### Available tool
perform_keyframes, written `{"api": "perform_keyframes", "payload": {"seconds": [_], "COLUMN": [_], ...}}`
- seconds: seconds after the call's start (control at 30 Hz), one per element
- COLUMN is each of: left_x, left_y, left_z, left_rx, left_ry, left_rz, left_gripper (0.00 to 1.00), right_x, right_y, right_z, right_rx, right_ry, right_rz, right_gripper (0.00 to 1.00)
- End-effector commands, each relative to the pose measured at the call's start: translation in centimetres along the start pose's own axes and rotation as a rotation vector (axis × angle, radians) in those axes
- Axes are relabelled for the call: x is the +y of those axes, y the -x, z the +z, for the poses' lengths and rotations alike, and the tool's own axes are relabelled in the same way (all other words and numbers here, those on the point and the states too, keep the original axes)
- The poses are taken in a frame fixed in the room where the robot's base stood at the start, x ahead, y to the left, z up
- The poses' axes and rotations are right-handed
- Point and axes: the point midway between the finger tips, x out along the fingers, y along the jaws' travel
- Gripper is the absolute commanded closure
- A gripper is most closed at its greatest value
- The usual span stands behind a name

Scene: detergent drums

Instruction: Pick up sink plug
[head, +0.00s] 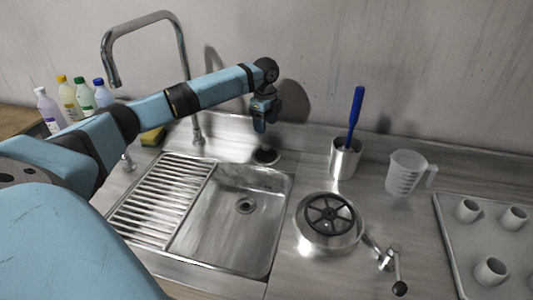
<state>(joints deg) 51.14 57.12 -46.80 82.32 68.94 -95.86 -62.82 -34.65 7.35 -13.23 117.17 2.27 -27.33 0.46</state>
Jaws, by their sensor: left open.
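The sink plug (266,156) looks like a small dark disc with a light rim, lying on the metal ledge behind the sink basin (222,222). My left gripper (260,126) hangs pointing down just above the plug, apart from it as far as I can see. It is open and holds nothing visible. My left arm reaches across from the left, over the back of the sink. My right gripper is not in view.
The faucet (198,127) stands left of the gripper, with a sponge (153,136) and bottles (69,98) farther left. A metal cup (344,160) with a blue-handled brush (356,108), a measuring jug (405,173), a round drum (329,224) and a tray (452,239) of cups stand right.

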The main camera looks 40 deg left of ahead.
Motion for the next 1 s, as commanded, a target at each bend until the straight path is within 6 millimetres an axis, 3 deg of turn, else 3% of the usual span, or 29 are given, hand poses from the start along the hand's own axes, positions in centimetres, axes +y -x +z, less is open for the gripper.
{"api": "perform_keyframes", "payload": {"seconds": [0.13,0.47,0.7,0.97,1.0], "left_x": [0.0,0.0,-0.1,-0.1,-0.1], "left_y": [-2.8,-5.0,-8.6,-9.2,-9.2], "left_z": [0.0,-0.1,-0.1,-0.1,-0.1], "left_rx": [-0.001,0.0,0.0,0.0,0.0], "left_ry": [0.0,0.0,0.001,0.001,0.001], "left_rz": [0.003,0.001,0.002,0.0,0.0], "left_gripper": [0.44,0.44,0.44,0.44,0.48], "right_x": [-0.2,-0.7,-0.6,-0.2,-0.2], "right_y": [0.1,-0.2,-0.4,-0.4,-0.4], "right_z": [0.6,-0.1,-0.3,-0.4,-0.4], "right_rx": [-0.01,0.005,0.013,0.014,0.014], "right_ry": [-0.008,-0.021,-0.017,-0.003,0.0], "right_rz": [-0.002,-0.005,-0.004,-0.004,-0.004], "right_gripper": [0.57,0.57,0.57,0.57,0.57]}}
